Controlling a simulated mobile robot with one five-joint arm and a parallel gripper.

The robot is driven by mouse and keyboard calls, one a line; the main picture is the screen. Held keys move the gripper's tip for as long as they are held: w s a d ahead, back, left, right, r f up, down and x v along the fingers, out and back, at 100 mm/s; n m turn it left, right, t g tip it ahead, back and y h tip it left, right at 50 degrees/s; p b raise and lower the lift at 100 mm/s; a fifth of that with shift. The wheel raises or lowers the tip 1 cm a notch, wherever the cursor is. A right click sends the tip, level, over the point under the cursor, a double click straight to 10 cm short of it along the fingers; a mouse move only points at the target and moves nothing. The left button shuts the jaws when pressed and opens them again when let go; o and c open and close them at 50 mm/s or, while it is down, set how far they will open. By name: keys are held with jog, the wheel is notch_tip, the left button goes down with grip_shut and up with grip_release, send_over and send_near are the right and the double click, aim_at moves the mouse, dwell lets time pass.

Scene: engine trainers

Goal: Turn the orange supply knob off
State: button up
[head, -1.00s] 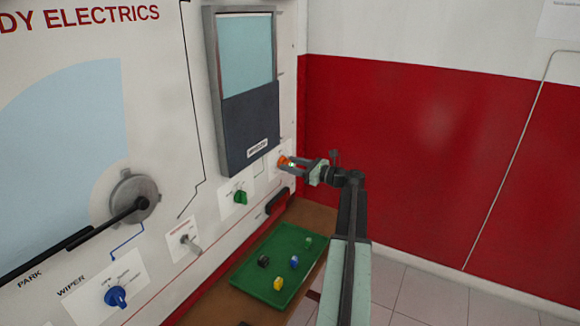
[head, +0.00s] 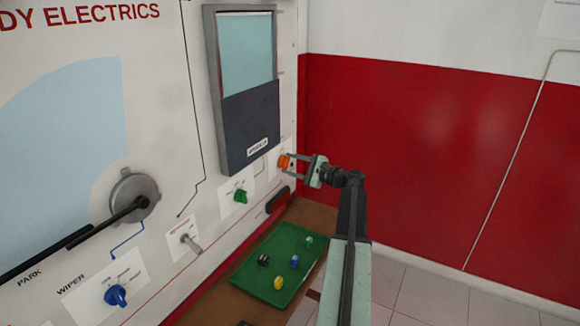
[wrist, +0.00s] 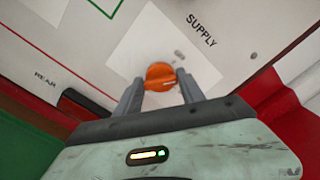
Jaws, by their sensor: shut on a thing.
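The orange supply knob (head: 284,162) sits on a white plate on the panel, right of the dark-lidded window frame. In the wrist view the orange knob (wrist: 160,76) lies at the jaw tips, beside the printed word SUPPLY. My gripper (head: 291,166) reaches it from the right. In the wrist view my gripper (wrist: 159,88) has one finger on each side of the knob and is shut on it. The fingers hide parts of the knob's sides. I cannot read any off mark beside it.
A green knob (head: 240,196), a toggle switch (head: 190,243) and a blue knob (head: 116,297) are on the panel to the left. A green tray (head: 247,283) with several small coloured pieces lies on the brown bench below. A red wall (head: 430,160) stands behind my arm.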

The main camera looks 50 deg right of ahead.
jog(key=n, duration=0.7)
jog(key=shift+s+a+f, duration=0.1)
jog(key=shift+a+f, duration=0.1)
jog(key=shift+f, duration=0.05)
dwell(0.3)
jog(key=o, duration=1.4)
jog(key=shift+c, duration=0.2)
jog(key=shift+d, duration=0.1)
jog(key=v, duration=0.7)
jog(key=shift+s, duration=0.4)
jog(key=shift+d, duration=0.1)
